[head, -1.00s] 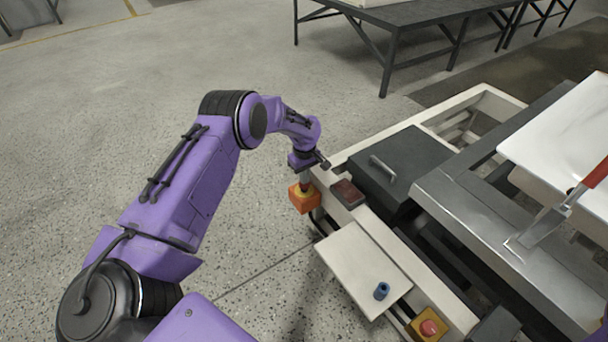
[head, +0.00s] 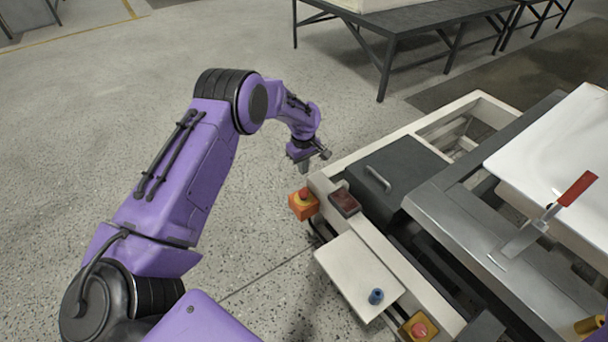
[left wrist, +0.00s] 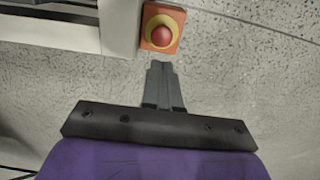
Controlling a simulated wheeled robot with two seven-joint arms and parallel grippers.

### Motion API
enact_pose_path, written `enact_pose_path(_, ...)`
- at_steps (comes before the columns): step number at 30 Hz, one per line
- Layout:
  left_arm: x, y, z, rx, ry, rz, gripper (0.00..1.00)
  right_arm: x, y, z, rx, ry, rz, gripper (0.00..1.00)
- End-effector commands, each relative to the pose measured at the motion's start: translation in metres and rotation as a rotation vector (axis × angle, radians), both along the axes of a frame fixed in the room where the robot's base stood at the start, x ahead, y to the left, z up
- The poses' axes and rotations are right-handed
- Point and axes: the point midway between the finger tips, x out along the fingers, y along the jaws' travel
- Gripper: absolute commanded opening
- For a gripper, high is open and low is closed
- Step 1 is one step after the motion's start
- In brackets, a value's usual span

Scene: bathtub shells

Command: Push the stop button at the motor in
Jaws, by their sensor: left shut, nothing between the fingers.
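An orange box with a red stop button (head: 304,194) hangs on the near outer side of the cream frame, by its left corner. In the left wrist view the red button (left wrist: 162,36) sits on a yellow ring, just beyond my fingertips. My left gripper (head: 305,170) is shut and empty, above the box and apart from it. Its closed fingers (left wrist: 160,66) point toward the box in the wrist view. A second red button on a yellow box (head: 419,330) is at the front of the frame. My right gripper is not in view.
A dark box with a handle (head: 395,170) and a small dark red-topped block (head: 345,202) sit on the cream frame. A cream plate with a blue knob (head: 376,296) juts out. A red-handled clamp (head: 577,189) stands at right, by a white shell (head: 550,150).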

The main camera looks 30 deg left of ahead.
Motion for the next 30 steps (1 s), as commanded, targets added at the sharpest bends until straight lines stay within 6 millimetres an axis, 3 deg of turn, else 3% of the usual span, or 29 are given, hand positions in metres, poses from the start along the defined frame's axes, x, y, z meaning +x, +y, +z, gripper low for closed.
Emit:
enact_pose_path(3, 0.001, 0.0, 0.024, -0.001, -0.002, 0.0, 0.0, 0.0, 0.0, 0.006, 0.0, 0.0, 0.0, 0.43)
enact_pose_path(9, 0.0, 0.0, 0.04, 0.0, 0.0, 0.0, 0.0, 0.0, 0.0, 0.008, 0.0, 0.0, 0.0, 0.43)
enact_pose_path(26, 0.001, 0.0, 0.04, 0.0, -0.001, -0.014, 0.0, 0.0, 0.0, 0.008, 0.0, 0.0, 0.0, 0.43)
enact_pose_path(30, 0.027, -0.003, 0.037, 0.003, -0.16, -0.1, 0.0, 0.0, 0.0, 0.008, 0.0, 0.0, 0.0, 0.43)
